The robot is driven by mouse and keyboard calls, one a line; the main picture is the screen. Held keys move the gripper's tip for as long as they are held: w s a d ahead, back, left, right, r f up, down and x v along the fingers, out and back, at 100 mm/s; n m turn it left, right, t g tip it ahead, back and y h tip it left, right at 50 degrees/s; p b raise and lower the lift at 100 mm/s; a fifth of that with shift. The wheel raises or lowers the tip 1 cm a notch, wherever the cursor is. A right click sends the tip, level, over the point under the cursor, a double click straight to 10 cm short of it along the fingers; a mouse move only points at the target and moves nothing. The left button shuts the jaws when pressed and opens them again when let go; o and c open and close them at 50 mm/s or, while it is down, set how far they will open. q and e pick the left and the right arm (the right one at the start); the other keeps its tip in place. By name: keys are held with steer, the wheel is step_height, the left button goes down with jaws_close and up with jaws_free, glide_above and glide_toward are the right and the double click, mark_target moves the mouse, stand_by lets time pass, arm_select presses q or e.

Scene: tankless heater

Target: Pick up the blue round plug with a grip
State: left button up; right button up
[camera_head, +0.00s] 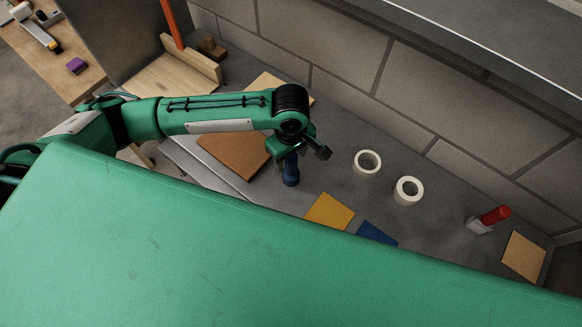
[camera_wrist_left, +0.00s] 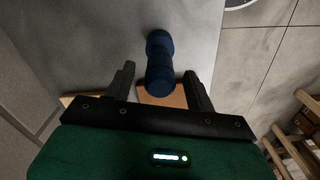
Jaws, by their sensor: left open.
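The blue round plug (camera_head: 290,170) stands on the grey bench in the head view, just below my left gripper. It has a narrow waist, and its top is partly hidden by the gripper there. In the left wrist view the plug (camera_wrist_left: 159,66) lies between and just beyond the two fingers. My left gripper (camera_head: 303,154) is open and empty, with its fingers (camera_wrist_left: 159,82) apart on either side of the plug. I cannot tell from these frames whether a finger touches it. My right gripper is not in view.
A brown board (camera_head: 236,150) lies left of the plug. Two white tape rolls (camera_head: 367,164) (camera_head: 409,190), a yellow square (camera_head: 329,211) and a blue square (camera_head: 376,234) lie to the right. A red-topped item (camera_head: 489,218) is farther right. A block wall (camera_head: 440,90) runs behind the bench.

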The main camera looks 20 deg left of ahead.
mark_target(290, 172)
arm_select(q)
steer(key=shift+f, duration=1.15)
jaws_close()
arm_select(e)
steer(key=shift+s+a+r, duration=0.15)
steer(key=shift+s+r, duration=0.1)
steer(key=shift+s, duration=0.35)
